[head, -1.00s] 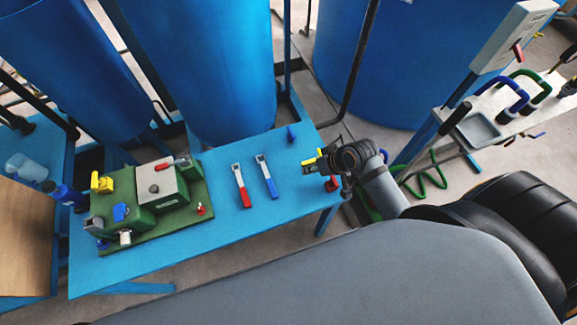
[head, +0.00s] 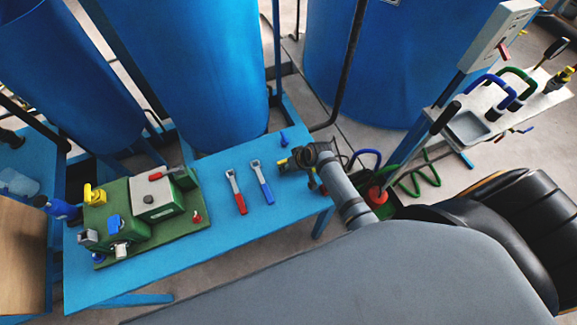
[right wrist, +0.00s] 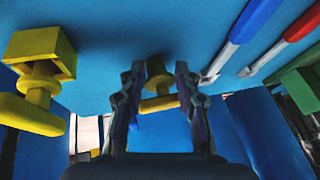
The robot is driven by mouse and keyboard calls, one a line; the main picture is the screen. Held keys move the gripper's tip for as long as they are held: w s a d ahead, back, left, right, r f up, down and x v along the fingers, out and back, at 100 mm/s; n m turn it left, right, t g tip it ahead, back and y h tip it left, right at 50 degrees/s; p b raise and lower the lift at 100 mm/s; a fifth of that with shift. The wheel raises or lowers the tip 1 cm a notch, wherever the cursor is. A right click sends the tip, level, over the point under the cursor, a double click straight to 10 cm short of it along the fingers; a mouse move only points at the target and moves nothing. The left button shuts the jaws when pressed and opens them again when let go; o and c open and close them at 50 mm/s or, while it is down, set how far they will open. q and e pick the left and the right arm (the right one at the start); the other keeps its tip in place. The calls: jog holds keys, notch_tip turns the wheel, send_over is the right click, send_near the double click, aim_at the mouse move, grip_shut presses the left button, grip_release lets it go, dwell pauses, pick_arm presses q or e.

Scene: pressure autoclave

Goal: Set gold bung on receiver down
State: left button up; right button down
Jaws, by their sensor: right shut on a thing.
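In the right wrist view the gold bung (right wrist: 158,76), a dark yellow piece with a round body and a crossbar, sits between the fingers of my right gripper (right wrist: 160,72), which is shut on it. A brighter yellow piece (right wrist: 38,85) with a square hollow end stands beside, apart from the fingers. In the head view my right gripper (head: 291,161) is low over the right end of the blue table (head: 185,255), with yellow showing by its tips. The green apparatus (head: 150,205) is on the left; I cannot tell which part is the receiver. My left gripper is not in view.
A red-handled tool (head: 237,192) and a blue-handled tool (head: 262,182) lie left of my right gripper. A small blue piece (head: 284,139) stands near the back edge. Large blue tanks (head: 200,70) stand behind. The table's front middle is clear.

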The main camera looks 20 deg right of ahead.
jog(key=shift+f, duration=0.15)
jog(key=c, duration=0.9)
grip_release()
jog(key=shift+c, duration=0.2)
